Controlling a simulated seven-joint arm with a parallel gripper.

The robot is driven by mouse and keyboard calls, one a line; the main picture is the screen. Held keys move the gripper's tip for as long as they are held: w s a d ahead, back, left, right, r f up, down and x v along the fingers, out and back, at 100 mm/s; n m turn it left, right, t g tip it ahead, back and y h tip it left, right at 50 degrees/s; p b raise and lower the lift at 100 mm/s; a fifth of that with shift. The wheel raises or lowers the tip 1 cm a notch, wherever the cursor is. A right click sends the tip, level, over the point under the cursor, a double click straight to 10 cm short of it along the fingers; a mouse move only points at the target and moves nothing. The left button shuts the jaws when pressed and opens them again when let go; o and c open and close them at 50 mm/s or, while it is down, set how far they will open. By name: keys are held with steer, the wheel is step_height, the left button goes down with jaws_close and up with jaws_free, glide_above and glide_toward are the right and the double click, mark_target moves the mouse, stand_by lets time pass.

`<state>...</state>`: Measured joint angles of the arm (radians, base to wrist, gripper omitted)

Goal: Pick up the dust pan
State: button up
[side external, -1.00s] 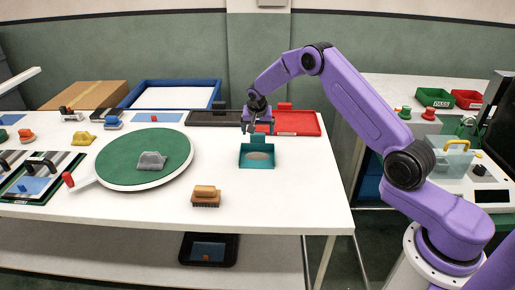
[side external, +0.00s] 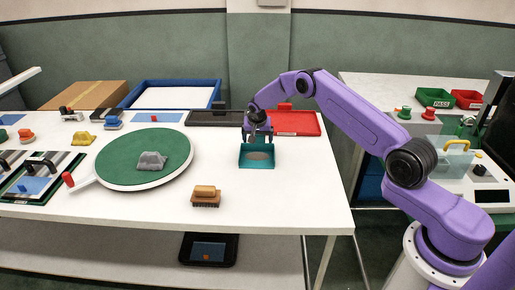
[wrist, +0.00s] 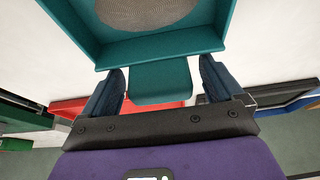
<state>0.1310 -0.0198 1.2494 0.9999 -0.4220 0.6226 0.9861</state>
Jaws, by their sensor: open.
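The dust pan is teal (side external: 257,161), with a greyish-brown oval patch on its floor, and it lies on the white table in the side view. In the wrist view the pan (wrist: 160,50) fills the top, and its short teal handle (wrist: 160,80) points toward my gripper. My gripper (side external: 258,138) is right over the handle end of the pan. In the wrist view my gripper (wrist: 161,88) is open, with one dark blue finger on each side of the handle. A gap shows between the handle and each finger.
A red tray (side external: 297,123) and a dark tray (side external: 214,118) lie behind the pan. A round green board (side external: 120,165) with a grey lump (side external: 152,160) is at the left. The table right of the pan is clear.

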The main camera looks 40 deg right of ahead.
steer(key=c, duration=1.1)
steer(key=shift+r, duration=0.2)
